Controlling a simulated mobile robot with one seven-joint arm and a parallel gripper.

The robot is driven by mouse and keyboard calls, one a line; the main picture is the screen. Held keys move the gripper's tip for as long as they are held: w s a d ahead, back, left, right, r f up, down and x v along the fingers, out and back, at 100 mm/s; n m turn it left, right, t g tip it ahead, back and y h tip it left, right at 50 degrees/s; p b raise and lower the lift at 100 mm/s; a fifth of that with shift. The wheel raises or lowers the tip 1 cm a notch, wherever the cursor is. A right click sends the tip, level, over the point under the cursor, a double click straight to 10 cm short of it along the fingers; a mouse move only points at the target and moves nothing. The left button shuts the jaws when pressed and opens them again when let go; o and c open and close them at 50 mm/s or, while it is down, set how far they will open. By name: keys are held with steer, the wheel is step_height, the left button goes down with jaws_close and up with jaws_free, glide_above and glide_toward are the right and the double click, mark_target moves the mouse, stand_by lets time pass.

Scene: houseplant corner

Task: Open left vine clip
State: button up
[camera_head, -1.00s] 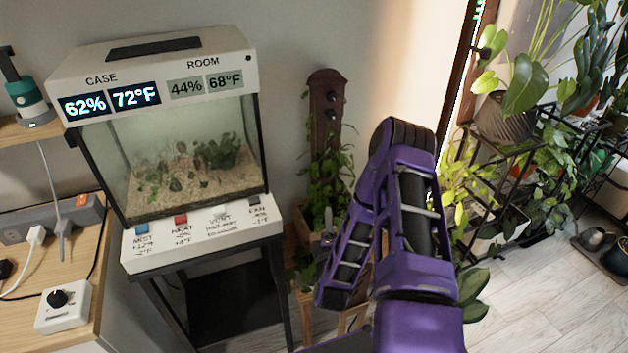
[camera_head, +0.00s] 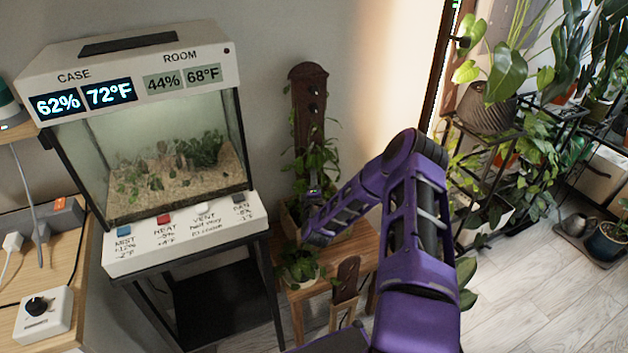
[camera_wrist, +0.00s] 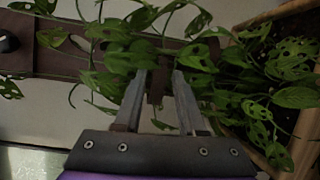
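A tall dark brown board (camera_head: 308,120) with a green vine (camera_head: 318,160) stands against the wall in the head view, with dark round knobs near its top. In the wrist view the board (camera_wrist: 95,62) runs sideways, partly covered by vine leaves (camera_wrist: 120,58). My gripper (camera_wrist: 158,78) is among these leaves, its two grey fingers apart. A small brown piece (camera_wrist: 157,88) shows between the fingertips; I cannot tell whether they touch it or whether it is the left vine clip. In the head view my arm and leaves mostly hide the gripper.
A wooden stool (camera_head: 350,258) stands below the board, with a smaller plant (camera_head: 298,268) and a small brown board (camera_head: 346,275). The glass case (camera_head: 170,160) is to the left. A black plant rack (camera_head: 540,130) is to the right, with bare floor (camera_head: 530,280) before it.

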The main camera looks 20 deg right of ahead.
steer(key=shift+w+d, duration=0.15)
steer(key=shift+w, duration=0.15)
jaws_close()
stand_by(1.3)
